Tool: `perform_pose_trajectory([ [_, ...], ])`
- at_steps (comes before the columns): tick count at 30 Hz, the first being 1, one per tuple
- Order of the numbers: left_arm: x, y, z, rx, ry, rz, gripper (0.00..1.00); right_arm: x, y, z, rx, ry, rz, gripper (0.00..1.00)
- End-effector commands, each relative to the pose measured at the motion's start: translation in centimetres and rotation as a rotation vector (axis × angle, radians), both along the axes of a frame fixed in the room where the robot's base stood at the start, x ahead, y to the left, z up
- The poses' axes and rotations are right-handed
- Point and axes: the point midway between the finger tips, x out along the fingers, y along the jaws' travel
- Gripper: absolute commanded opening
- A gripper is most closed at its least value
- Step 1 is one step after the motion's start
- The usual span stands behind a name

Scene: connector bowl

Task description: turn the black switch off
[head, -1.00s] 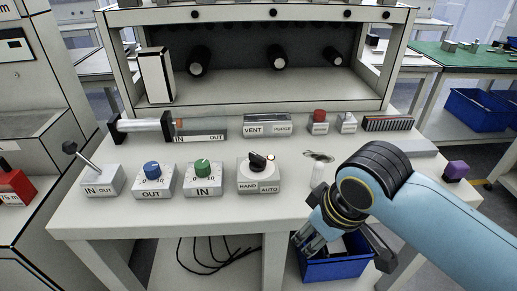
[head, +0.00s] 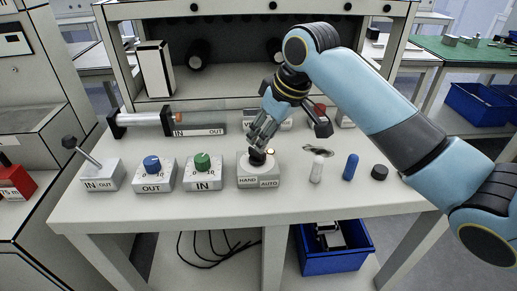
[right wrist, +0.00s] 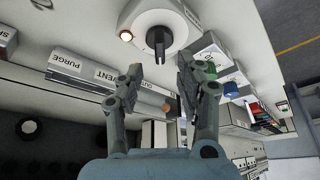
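The black switch (head: 257,158) is a rotary knob on a light grey box labelled HAND and AUTO (head: 262,178), at the middle of the table. In the right wrist view the knob (right wrist: 158,42) stands on a round white plate, with its dark bar running up and down the picture. My right gripper (head: 260,138) is just above and behind the knob and hides part of it. In the right wrist view its two fingers (right wrist: 160,68) are apart, with the knob just beyond the gap between their tips. Whether they touch it cannot be told. My left gripper is not in view.
A green knob (head: 202,162) and a blue knob (head: 152,164) stand on boxes to the left. A lever box (head: 100,178) is at the far left. White and blue pegs (head: 351,167) stand to the right. VENT/PURGE buttons lie behind, partly hidden by my arm.

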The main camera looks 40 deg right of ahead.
Motion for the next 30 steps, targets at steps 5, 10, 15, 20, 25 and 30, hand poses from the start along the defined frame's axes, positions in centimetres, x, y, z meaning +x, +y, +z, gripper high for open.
perform_pose_trajectory([
  [5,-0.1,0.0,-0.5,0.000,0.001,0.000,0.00,1.2,0.3,-3.2,0.002,0.002,0.000,0.37],
  [10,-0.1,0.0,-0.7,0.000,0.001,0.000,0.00,1.8,0.5,-4.7,0.000,0.001,-0.001,0.37],
  [15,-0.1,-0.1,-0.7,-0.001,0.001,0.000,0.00,2.0,0.5,-5.0,-0.001,-0.001,0.001,0.37],
  [20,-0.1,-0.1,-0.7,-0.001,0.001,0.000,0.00,2.0,0.5,-5.0,-0.001,-0.001,0.001,0.37],
  [25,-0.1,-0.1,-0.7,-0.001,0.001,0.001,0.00,2.0,0.5,-5.0,-0.001,0.000,0.001,0.14],
  [30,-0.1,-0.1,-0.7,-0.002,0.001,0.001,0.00,1.9,0.5,-5.0,-0.001,0.000,0.001,0.00],
])
